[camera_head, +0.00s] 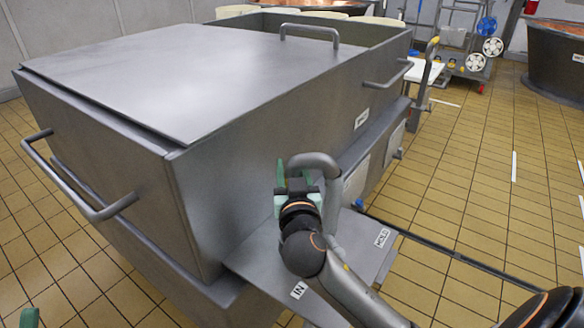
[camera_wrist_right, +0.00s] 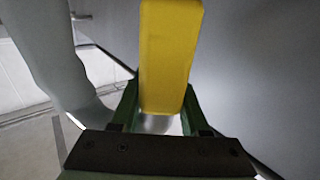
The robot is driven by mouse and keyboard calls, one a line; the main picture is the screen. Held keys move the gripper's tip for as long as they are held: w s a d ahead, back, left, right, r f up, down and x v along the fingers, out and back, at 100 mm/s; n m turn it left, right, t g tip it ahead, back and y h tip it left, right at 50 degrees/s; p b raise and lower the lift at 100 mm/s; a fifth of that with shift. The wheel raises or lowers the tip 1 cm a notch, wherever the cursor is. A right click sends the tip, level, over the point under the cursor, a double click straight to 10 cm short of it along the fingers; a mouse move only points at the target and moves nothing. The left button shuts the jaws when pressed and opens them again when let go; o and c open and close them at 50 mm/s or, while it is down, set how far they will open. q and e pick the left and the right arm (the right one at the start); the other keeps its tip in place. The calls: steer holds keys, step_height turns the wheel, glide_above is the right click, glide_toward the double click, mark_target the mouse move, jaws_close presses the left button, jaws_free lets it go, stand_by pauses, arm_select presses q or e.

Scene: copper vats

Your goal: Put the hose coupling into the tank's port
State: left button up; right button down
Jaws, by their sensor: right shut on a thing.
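My right gripper (camera_head: 295,176) is beside the grey tank's (camera_head: 235,165) near side wall, above a metal shelf. In the right wrist view it is shut on a yellow block-like piece (camera_wrist_right: 170,55) between its green fingers. I cannot tell whether this piece is part of the hose coupling. A grey bent pipe or hose (camera_head: 318,162) curves beside the gripper; a grey pipe also shows at the left of the wrist view (camera_wrist_right: 48,50). I cannot make out the port. Only a green tip of my left gripper (camera_head: 29,317) shows at the lower left edge.
The metal shelf (camera_head: 355,250) carries labels "IN" (camera_head: 299,290) and "HOLD" (camera_head: 381,237). Handles (camera_head: 80,185) stick out from the tank. A yellow-topped post (camera_head: 432,50) and a cart (camera_head: 465,45) stand farther back. The tiled floor (camera_head: 480,160) at the right is mostly clear.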

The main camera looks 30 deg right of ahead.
steer(key=shift+f+b, duration=0.5)
steer(key=shift+f, duration=0.05)
steer(key=shift+f+b, duration=0.3)
steer(key=shift+f, duration=0.05)
steer(key=shift+f+b, duration=0.95)
steer(key=shift+f, duration=0.1)
steer(key=shift+f+b, duration=0.65)
steer(key=shift+f, duration=0.05)
stand_by(0.4)
